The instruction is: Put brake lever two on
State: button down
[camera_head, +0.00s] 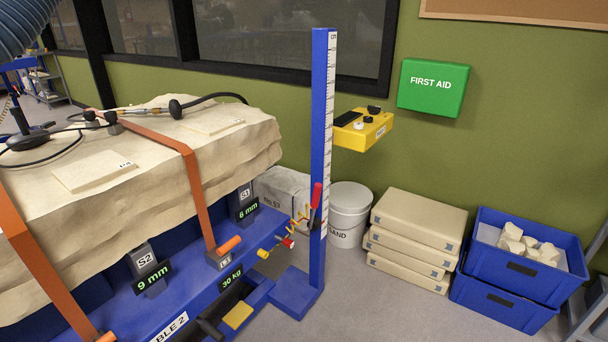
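No part in view is clearly labelled as brake lever two. A blue table frame (195,292) carries a partly cut-off label ending in "BLE 2" (170,327). Low at its near end are a yellow pad (237,316) and a dark bar (211,329), partly cut off by the bottom edge; I cannot tell whether either is the brake lever. A small red knob (288,243) and a yellow knob (263,254) stick out from the table end. My gripper is not in view.
A large strapped plaster block (120,190) lies on the table. Behind are a SAND bucket (347,225), stacked tan slabs (415,232) and blue crates (505,299). Grey floor (385,312) is clear at front right.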

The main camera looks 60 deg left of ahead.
aim_at(314, 222)
jog(key=i+j+u, duration=0.1)
jog(key=i+u, duration=0.2)
jog(key=u, duration=0.15)
jog(key=i+u, duration=0.4)
jog(key=i+l+u, duration=0.15)
jog(key=u, duration=0.3)
jog(key=i+l+u, duration=0.2)
jog(key=u, duration=0.25)
jog(key=i+l+u, duration=0.15)
jog(key=i+u, duration=0.2)
jog(key=i+l+u, duration=0.3)
jog(key=i, duration=0.45)
